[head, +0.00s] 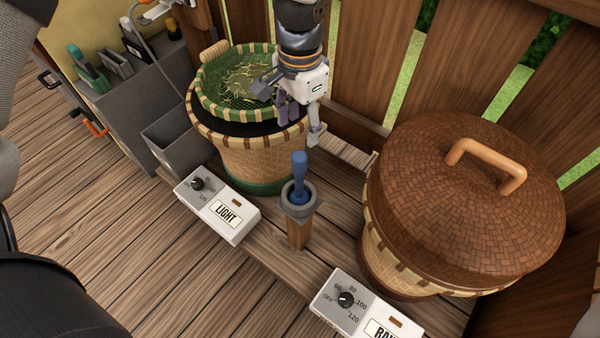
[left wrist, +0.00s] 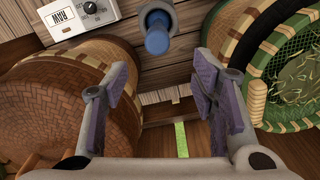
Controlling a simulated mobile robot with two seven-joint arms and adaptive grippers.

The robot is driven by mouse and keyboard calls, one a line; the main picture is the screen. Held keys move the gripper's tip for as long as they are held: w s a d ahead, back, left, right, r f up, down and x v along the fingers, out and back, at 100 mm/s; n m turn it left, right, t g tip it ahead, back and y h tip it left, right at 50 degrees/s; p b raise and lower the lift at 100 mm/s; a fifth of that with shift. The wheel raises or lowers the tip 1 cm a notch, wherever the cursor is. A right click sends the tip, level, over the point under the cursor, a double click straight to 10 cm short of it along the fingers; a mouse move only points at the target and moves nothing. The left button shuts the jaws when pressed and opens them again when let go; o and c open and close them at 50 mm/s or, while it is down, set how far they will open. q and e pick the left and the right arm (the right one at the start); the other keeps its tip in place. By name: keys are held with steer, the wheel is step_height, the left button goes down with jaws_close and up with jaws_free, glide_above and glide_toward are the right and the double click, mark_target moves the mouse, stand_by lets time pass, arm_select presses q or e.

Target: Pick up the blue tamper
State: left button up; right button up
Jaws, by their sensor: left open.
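The blue tamper (head: 299,178) stands upright in a grey ring-shaped holder (head: 301,211) on a short wooden post (head: 298,236). In the left wrist view the tamper (left wrist: 157,40) shows from above, beyond the fingertips and roughly in line with the gap between them. My left gripper (head: 292,112) is open and empty, behind and above the tamper, beside the green-rimmed basket. Its purple finger pads (left wrist: 162,72) stand wide apart in the left wrist view, with nothing between them. My right gripper is not in view.
A woven basket with a green-rimmed sieve of leaves (head: 240,80) stands behind left of the tamper. A large brown lidded basket (head: 440,190) stands to the right. A wooden fence is behind.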

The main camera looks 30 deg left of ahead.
mark_target(299, 155)
arm_select(q)
steer(key=f, duration=0.6)
steer(key=f+b, duration=0.1)
steer(key=f, duration=0.3)
steer(key=shift+s+f, duration=0.1)
steer(key=shift+s, duration=0.2)
jaws_close()
